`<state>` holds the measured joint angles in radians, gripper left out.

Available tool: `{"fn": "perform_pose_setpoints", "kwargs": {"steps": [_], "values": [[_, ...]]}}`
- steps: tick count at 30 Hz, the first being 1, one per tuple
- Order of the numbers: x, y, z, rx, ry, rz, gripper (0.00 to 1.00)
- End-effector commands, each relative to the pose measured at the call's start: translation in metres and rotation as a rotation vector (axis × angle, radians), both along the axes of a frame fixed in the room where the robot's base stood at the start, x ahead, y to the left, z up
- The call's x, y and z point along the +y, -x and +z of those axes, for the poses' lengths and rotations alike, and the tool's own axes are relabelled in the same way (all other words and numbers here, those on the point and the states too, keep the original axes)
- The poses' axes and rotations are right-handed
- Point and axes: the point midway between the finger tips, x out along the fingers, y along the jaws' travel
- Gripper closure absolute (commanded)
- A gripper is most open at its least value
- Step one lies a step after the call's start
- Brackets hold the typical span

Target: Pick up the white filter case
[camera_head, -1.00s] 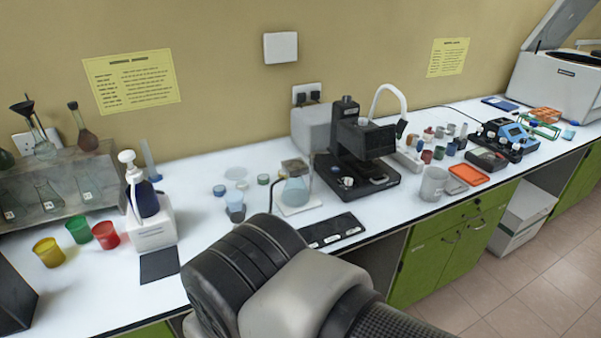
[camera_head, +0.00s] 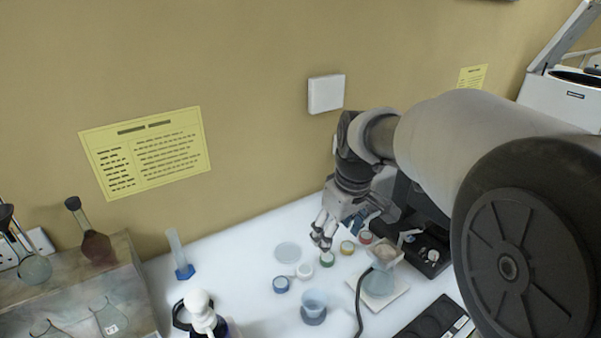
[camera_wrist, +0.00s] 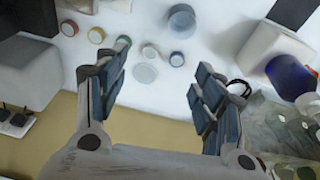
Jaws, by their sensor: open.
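The white filter case (camera_head: 304,270) is a small round case lying on the white bench in the head view, between a blue-rimmed case (camera_head: 281,284) and a green-rimmed one (camera_head: 327,258). It also shows in the wrist view (camera_wrist: 150,52), ahead of my fingertips and between their lines. My gripper (camera_head: 322,238) points down above the bench, behind and slightly right of the white case in the head view. The wrist view shows my gripper (camera_wrist: 158,75) open, with blue-grey finger pads wide apart and nothing between them. It does not touch the case.
Yellow (camera_head: 347,247) and red (camera_head: 365,237) cases continue the row. A pale disc (camera_head: 288,252) lies behind the white case.

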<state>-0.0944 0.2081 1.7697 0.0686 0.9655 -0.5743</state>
Motion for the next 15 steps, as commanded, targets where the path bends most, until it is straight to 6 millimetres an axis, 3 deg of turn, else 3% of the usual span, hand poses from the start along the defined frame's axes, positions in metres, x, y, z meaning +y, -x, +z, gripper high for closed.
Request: {"fn": "perform_pose_setpoints", "kwargs": {"steps": [1,6,10,15], "values": [[0.007,-0.018,-0.007,0.019,0.004,0.041,0.37],[0.026,-0.066,-0.041,0.057,0.014,0.183,0.37],[0.039,-0.091,-0.068,0.078,0.018,0.269,0.37],[0.048,-0.107,-0.091,0.092,0.019,0.335,0.37]]}}
